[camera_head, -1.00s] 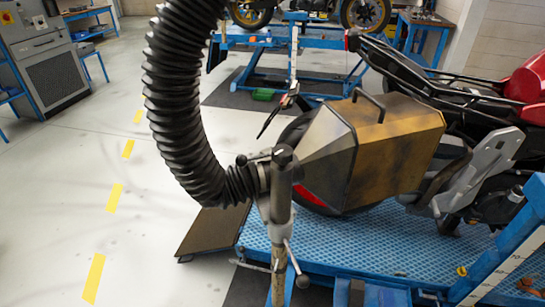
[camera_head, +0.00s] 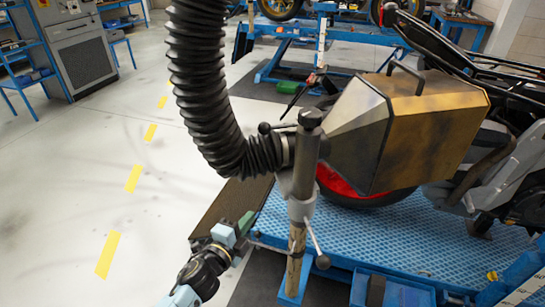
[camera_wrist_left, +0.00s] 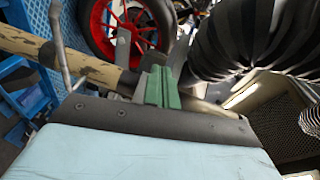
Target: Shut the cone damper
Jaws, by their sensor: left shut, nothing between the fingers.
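The cone (camera_head: 356,128), a brass-coloured box hood tapering to a grey neck, stands behind the motorcycle's rear wheel. A ribbed black hose (camera_head: 205,90) joins its neck. A short dark lever with a round knob (camera_head: 264,128) sticks out to the left at the neck, beside the post top; I take it as the damper handle. My left gripper (camera_head: 246,222) is below the hose and left of the post, apart from the lever. Its green fingers (camera_wrist_left: 162,88) are shut and empty in the left wrist view. The lever cannot be made out there. My right gripper is out of view.
A metal post (camera_head: 297,240) with a clamp handle (camera_head: 315,240) stands just right of my left gripper. The blue lift platform (camera_head: 400,235) carries the motorcycle (camera_head: 500,160). Bare floor (camera_head: 60,200) lies to the left. The hose (camera_wrist_left: 240,40) fills the wrist view's upper right.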

